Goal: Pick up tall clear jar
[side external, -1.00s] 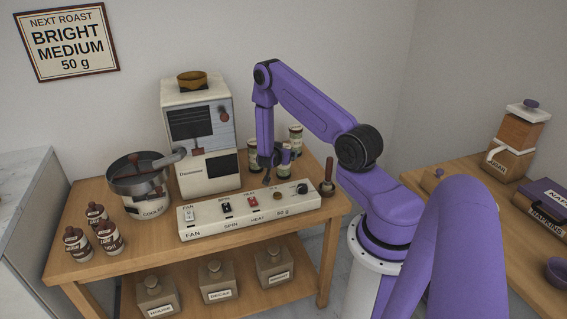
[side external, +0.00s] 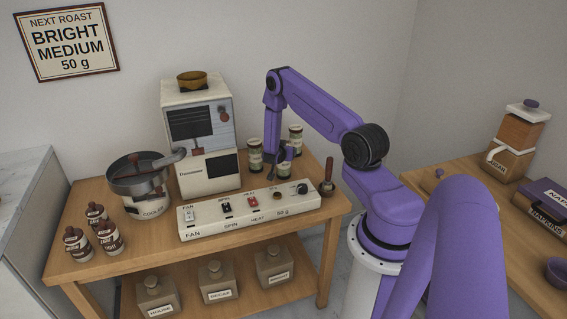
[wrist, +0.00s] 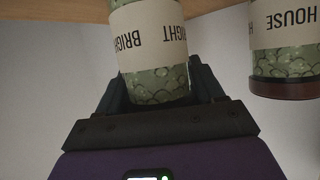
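A clear jar of green beans with a cream BRIGHT label (wrist: 155,45) fills the upper middle of the wrist view, between the fingers of my gripper (wrist: 160,85). My gripper's fingers are spread to either side of it; whether they touch it is unclear. A second jar labelled HOUSE (wrist: 288,35) stands to the right in the wrist view. Two more such jars show in the side view, one left (side external: 255,155) and one behind (side external: 295,140).
A white switch panel (side external: 250,211) lies in front of the jars. The roaster (side external: 205,135) stands to their left, with the cooler pan (side external: 140,178) beyond it. A brown-handled tool (side external: 328,178) stands at the right edge. Dark bottles (side external: 106,232) stand front left.

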